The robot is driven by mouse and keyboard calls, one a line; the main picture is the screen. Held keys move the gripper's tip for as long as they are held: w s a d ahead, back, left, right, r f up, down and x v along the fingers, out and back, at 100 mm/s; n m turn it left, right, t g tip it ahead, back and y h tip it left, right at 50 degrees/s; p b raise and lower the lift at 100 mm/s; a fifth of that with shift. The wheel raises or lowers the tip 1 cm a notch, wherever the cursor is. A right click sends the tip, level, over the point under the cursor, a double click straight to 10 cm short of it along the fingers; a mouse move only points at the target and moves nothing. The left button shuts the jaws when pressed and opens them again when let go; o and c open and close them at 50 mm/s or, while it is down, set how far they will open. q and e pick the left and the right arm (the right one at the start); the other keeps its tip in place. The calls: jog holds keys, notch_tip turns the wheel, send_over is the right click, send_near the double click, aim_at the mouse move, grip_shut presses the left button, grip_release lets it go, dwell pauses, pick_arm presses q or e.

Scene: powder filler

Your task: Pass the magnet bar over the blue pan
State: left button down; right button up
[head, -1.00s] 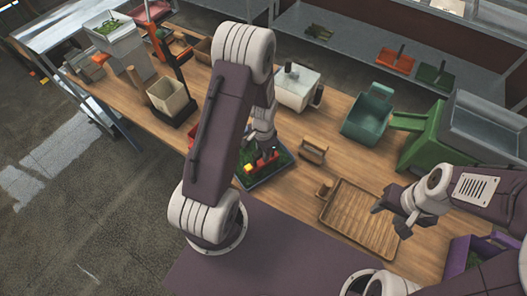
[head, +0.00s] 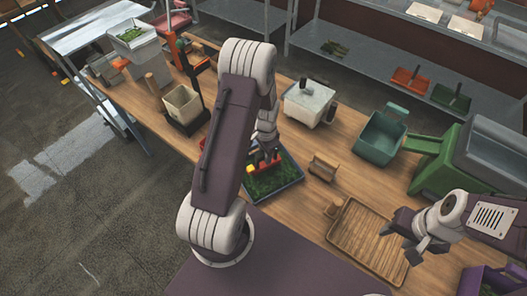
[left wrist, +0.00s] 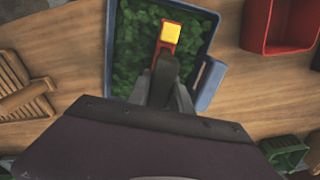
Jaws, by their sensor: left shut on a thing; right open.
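The blue pan (head: 297,182) stands on the wooden bench, filled with green leafy-looking material. My left gripper (head: 265,157) is shut on the magnet bar (head: 263,163), which is red with a yellow end. In the left wrist view the magnet bar (left wrist: 170,40) is above the green bed, and my left gripper (left wrist: 165,85) hides its lower part. The gap to the bed cannot be judged. My right gripper (head: 400,240) is open and empty beside the wooden tray.
A ribbed wooden tray (head: 345,250) and a small wooden holder (head: 323,168) lie right of the pan. A white box (head: 308,101), a teal bin (head: 380,137) and a green machine (head: 432,165) stand behind. A cream bin (head: 182,105) stands at the left.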

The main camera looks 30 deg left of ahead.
pick_arm(q)
jog(key=s+d, duration=0.3)
jog(key=d, duration=0.2)
jog(key=w+a, duration=0.4)
jog(key=a, duration=0.4)
jog(key=s+d, duration=0.4)
jog(key=d, duration=0.4)
notch_tip(320, 180, up, 6)
jog(key=p, duration=0.5)
jog(key=shift+w+p, duration=0.2)
jog(key=shift+p, duration=0.1)
